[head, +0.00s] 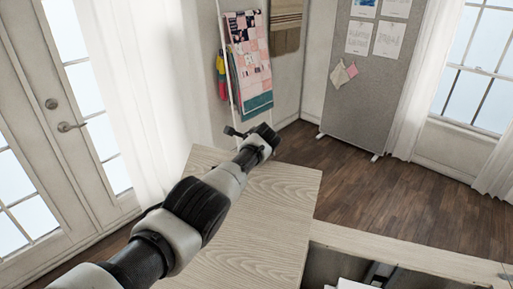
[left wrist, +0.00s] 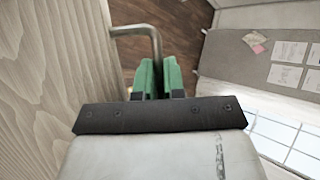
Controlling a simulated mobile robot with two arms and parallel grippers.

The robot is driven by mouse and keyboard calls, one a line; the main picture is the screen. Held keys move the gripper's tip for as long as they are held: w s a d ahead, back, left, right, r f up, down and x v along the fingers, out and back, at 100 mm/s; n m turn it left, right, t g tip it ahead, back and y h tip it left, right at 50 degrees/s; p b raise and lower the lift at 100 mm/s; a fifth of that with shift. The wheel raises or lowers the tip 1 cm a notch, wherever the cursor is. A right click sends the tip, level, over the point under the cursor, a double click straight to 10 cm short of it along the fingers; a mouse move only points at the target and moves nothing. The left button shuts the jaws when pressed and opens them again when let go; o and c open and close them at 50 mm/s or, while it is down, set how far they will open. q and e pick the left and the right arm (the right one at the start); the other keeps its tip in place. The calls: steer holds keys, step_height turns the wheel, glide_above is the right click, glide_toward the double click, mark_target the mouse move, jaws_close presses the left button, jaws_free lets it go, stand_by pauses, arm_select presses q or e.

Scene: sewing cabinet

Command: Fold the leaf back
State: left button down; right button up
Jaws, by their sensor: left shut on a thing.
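The leaf (head: 275,195) is a pale wood-grain panel in the lower middle of the head view. Its surface also fills the left side of the left wrist view (left wrist: 45,75). A bent grey metal handle (left wrist: 135,30) runs from beside the panel to my gripper. My left arm reaches across the leaf to its far edge. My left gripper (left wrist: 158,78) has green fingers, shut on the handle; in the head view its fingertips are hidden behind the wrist. The leaf's exact tilt is hard to tell. My right gripper is not in view.
To the right of the leaf is the cabinet's pale frame (head: 413,258) around a dark opening with something white (head: 355,284) inside. A quilt rack (head: 250,65) and a grey pinboard (head: 366,85) stand beyond. The wooden floor (head: 400,195) between is clear.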

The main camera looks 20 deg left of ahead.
arm_select(q)
steer(key=c, duration=1.2)
jaws_free()
steer(key=shift+s+r, duration=0.1)
steer(key=shift+c, duration=0.2)
steer(key=p+v, duration=0.3)
steer(key=shift+s+r, duration=0.2)
steer(key=v, duration=0.7)
steer(key=shift+s+d, duration=0.1)
steer(key=shift+d, duration=0.05)
